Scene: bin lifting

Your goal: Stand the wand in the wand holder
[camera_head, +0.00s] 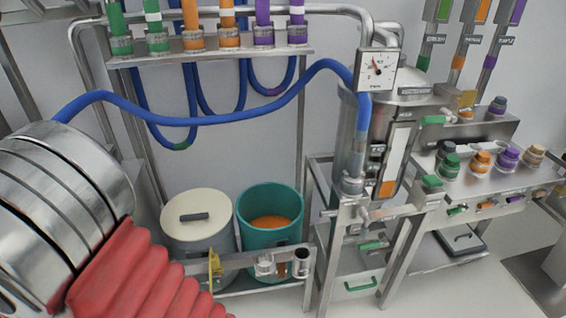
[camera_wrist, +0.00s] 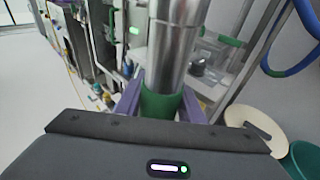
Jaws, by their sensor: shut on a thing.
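My gripper (camera_wrist: 160,102) is in the wrist view, its purple fingers closed on the green band of an upright steel tube, which looks like the wand (camera_wrist: 174,45). The tube runs up out of the top of that view, so its far end is hidden. I cannot make out my gripper in the head view. A bracket with short steel cups (camera_head: 300,263) stands in front of the bins in the head view. It may be the wand holder, but I cannot tell for sure. The cups look empty.
A grey bin with a cream lid (camera_head: 197,203) and a teal bin (camera_head: 257,238) with orange contents stand behind the bracket. A blue hose (camera_head: 235,113) arches across to the steel tank (camera_head: 400,88) with a gauge. A steel bench (camera_head: 490,185) holds coloured caps at right.

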